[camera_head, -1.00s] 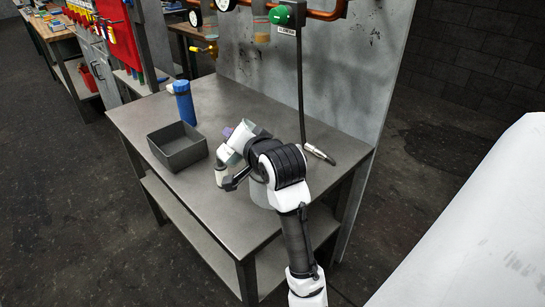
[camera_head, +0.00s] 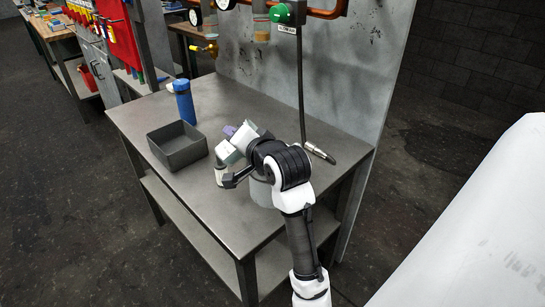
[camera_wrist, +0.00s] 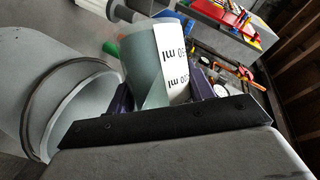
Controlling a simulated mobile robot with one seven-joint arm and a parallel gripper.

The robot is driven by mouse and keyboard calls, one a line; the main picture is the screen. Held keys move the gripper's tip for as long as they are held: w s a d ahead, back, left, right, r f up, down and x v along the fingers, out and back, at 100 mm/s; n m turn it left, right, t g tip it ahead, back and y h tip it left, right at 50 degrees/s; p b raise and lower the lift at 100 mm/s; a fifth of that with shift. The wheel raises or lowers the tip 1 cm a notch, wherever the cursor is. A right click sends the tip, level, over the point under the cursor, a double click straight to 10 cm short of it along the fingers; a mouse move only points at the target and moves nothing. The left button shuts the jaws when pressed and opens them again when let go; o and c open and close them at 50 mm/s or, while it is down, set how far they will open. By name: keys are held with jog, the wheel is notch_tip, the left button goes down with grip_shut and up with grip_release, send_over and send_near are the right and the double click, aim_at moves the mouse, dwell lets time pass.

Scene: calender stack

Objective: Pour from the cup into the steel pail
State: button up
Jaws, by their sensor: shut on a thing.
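The cup (camera_wrist: 148,65) is pale green and translucent, with a white label marked in ml. My gripper (camera_wrist: 165,95) is shut on it, a dark purple finger at each side. In the head view the cup (camera_head: 228,153) is left of my wrist, above the table, and looks tilted. The steel pail (camera_head: 259,194) stands on the table, mostly hidden behind my arm. In the wrist view the pail's rim and wall (camera_wrist: 25,105) lie left of the cup. I cannot tell whether anything is leaving the cup.
A dark open bin (camera_head: 178,158) and a blue bottle (camera_head: 184,102) stand on the table's left. A hose with a metal end (camera_head: 320,153) lies at right. The wall panel and pipes stand behind.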

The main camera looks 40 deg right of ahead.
jog(key=shift+f, duration=0.1)
jog(key=shift+r+m+t+y, duration=0.3)
jog(key=shift+r+m+t, duration=0.1)
jog(key=shift+m, duration=0.4)
dwell(0.5)
jog(key=shift+d+f+m+t+y+b, duration=0.1)
jog(key=shift+f+m+t+y+b, duration=0.25)
jog(key=shift+m, duration=0.25)
dwell(0.8)
jog(key=shift+s+d+r+m+t, duration=0.25)
jog(key=shift+s+d+r+m, duration=0.1)
jog(key=shift+d+m, duration=0.3)
dwell(0.6)
jog(key=shift+d+r+m+t+y+p, duration=0.25)
jog(key=shift+r+m+t+p, duration=0.3)
jog(key=shift+m+p, duration=0.85)
dwell(0.9)
